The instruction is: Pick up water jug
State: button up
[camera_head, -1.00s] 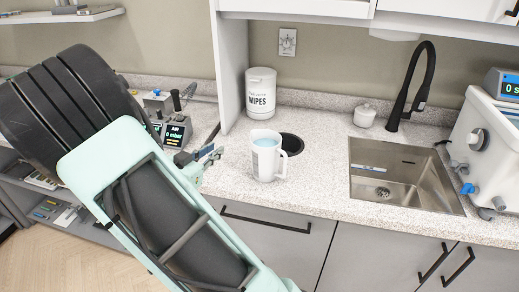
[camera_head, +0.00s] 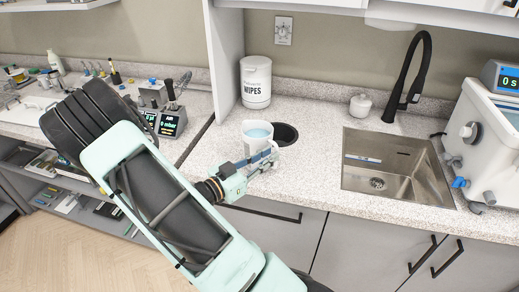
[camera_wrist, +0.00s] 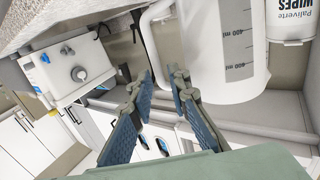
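The fingers are apart. I cannot tell whether they touch the handle.
A wipes tub (camera_head: 256,85) stands behind the jug, and a dark round opening (camera_head: 286,134) lies beside it. The sink (camera_head: 395,170) with a black faucet (camera_head: 408,85) is to the right. A white upright panel (camera_head: 222,60) stands to the left.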

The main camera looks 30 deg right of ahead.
aim_at(276, 166)
jog(key=shift+w+d, duration=0.15)
jog(key=shift+d, duration=1.75)
grip_shut()
jog(key=shift+r, duration=0.1)
